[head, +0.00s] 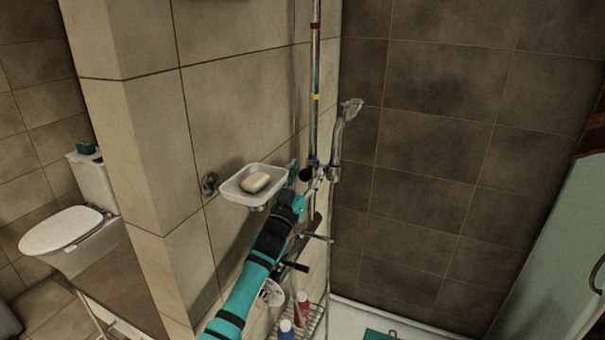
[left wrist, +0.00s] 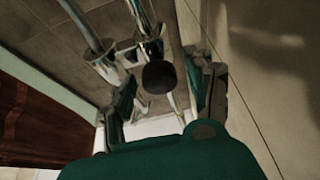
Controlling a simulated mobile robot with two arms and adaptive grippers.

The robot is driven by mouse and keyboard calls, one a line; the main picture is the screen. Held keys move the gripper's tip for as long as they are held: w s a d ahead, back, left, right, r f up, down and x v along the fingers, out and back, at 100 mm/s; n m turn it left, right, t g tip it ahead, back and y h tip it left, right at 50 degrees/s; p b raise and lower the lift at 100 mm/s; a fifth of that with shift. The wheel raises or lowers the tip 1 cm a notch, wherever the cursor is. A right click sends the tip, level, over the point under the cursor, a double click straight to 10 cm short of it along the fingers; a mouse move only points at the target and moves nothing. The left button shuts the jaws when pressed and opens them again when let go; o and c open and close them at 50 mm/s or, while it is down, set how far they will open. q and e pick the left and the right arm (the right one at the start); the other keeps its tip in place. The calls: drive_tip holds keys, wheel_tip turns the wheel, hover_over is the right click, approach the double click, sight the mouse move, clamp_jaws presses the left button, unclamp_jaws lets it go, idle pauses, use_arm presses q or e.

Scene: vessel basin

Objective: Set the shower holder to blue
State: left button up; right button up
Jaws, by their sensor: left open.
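The shower holder (head: 333,174) sits low on the chrome rail (head: 315,130), close to the blue band (head: 313,159). A yellow band (head: 315,97) and a red band (head: 315,25) are higher up. The hand shower (head: 343,125) stands nearly upright in the holder. The holder's dark round knob (head: 306,174) faces my left gripper (head: 309,185). In the left wrist view the knob (left wrist: 160,77) appears between the spread fingers of my left gripper (left wrist: 168,88), with gaps on both sides. The gripper is open and partly hides the lower rail in the head view. My right gripper is not in view.
A wire rack with bottles (head: 303,304) is below. A glass panel (head: 550,245) stands at the right. The shower space right of the rail is free.

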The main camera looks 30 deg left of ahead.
use_arm(q)
drive_tip(key=shift+s+f, duration=0.2)
drive_tip(key=shift+s, duration=0.1)
drive_tip(key=v, duration=0.7)
drive_tip(key=shift+r, duration=0.3)
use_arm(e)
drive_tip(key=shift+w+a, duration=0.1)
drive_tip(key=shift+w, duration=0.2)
use_arm(q)
drive_tip(key=shift+d, duration=0.1)
